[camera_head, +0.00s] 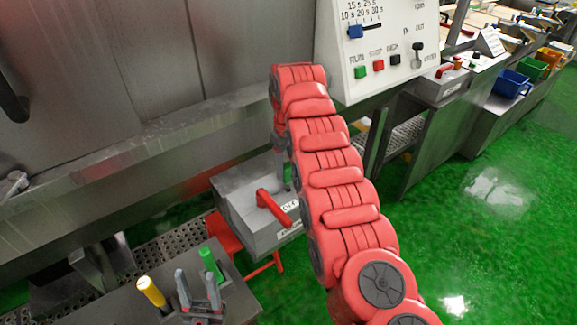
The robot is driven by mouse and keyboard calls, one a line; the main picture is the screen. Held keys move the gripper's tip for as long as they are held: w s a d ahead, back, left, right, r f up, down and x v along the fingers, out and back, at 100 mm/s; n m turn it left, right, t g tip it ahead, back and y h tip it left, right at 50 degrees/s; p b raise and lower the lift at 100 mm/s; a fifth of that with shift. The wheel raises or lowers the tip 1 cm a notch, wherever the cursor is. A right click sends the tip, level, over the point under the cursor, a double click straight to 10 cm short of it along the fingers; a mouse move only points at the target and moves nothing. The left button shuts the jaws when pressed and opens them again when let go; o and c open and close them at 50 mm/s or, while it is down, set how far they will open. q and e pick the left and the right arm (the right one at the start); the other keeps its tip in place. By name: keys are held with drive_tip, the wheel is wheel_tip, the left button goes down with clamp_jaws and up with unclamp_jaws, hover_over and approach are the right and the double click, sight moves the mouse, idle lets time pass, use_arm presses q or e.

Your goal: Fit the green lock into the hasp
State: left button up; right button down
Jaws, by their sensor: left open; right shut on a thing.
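My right gripper (285,155) points down above the grey switch box (248,212), mostly hidden behind my red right arm. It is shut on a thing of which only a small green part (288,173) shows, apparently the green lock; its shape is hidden. The box has a red lever (273,208) and a white label. I cannot make out the hasp, which may be hidden by the arm. My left gripper (198,284) is low in the picture, its two grey fingers apart and empty, over the small grey bench (240,302).
A white control panel (400,50) rises behind my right arm. Blue, green and yellow bins stand far right. Green floor is open at right.

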sight(289, 178)
drive_tip(key=shift+f+b, duration=1.75)
drive_tip(key=shift+f, duration=0.5)
drive_tip(key=shift+c, duration=0.8)
unclamp_jaws()
drive_tip(key=shift+r, duration=0.15)
drive_tip(key=shift+d+r+b, duration=0.1)
drive_tip(key=shift+r+b, duration=0.2)
drive_tip(key=shift+r, duration=1.05)
wheel_tip(289, 178, up, 14)
drive_tip(key=p, duration=1.4)
drive_tip(key=shift+r, duration=0.25)
